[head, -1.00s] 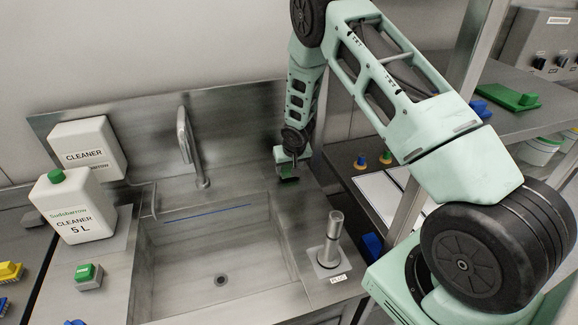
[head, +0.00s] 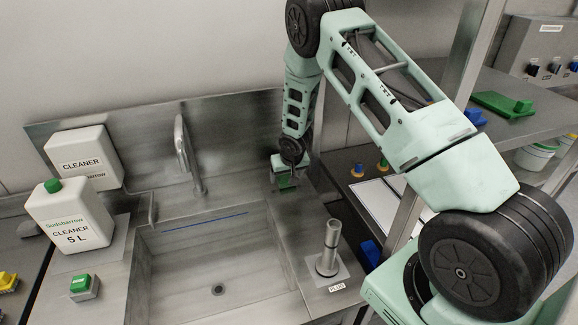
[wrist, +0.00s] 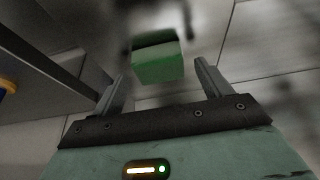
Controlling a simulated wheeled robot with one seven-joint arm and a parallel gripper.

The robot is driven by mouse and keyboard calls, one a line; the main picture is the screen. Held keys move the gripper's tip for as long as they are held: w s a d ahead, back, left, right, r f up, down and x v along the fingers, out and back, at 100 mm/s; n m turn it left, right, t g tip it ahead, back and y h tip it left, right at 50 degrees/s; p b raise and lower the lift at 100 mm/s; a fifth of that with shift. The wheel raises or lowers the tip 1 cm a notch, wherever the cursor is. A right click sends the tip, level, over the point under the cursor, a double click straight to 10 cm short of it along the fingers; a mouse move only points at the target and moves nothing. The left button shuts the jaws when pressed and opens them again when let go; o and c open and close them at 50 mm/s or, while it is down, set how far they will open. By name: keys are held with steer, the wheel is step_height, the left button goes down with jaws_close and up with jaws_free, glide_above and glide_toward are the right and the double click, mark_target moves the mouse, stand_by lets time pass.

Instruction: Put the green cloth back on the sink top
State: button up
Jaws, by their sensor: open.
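My gripper (head: 286,182) hangs at the back right of the sink top (head: 290,232), right of the tap. In the wrist view my gripper (wrist: 160,84) is open, with its two fingers well apart. The green cloth (wrist: 158,64) shows as a folded green block between and just beyond the fingertips, with a dark upper side. A small green patch of it shows under my gripper in the head view. I cannot tell whether the cloth touches a finger or rests fully on the sink top.
The sink basin (head: 215,265) is left of my gripper, with the tap (head: 188,155) behind it. A metal cylinder (head: 329,247) stands on the sink top nearer the front. Shelves (head: 530,125) are on the right. Cleaner canisters (head: 70,218) stand at left.

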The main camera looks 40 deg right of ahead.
steer(key=b+v, duration=0.2)
steer(key=v, duration=0.8)
steer(key=s+a+r+n+y, duration=0.1)
steer(key=s+a+r, duration=0.2)
steer(key=a, duration=0.3)
steer(key=s+a+r+n, duration=0.1)
steer(key=s+a+r, duration=0.1)
steer(key=a+r, duration=0.25)
steer(key=s+a+r+n+g, duration=0.2)
steer(key=s+a+r+n, duration=0.2)
steer(key=s+a, duration=0.7)
steer(key=s+a+r+n+g, duration=0.1)
steer(key=s+a+r+n, duration=0.1)
steer(key=s, duration=0.7)
steer(key=s+a+r+n+g, duration=0.1)
steer(key=s+a+n, duration=0.2)
steer(key=s, duration=0.7)
steer(key=shift+s+a+r+y, duration=0.15)
steer(key=shift+a+r+y, duration=0.25)
steer(key=shift+a, duration=0.2)
steer(key=shift+f, duration=0.15)
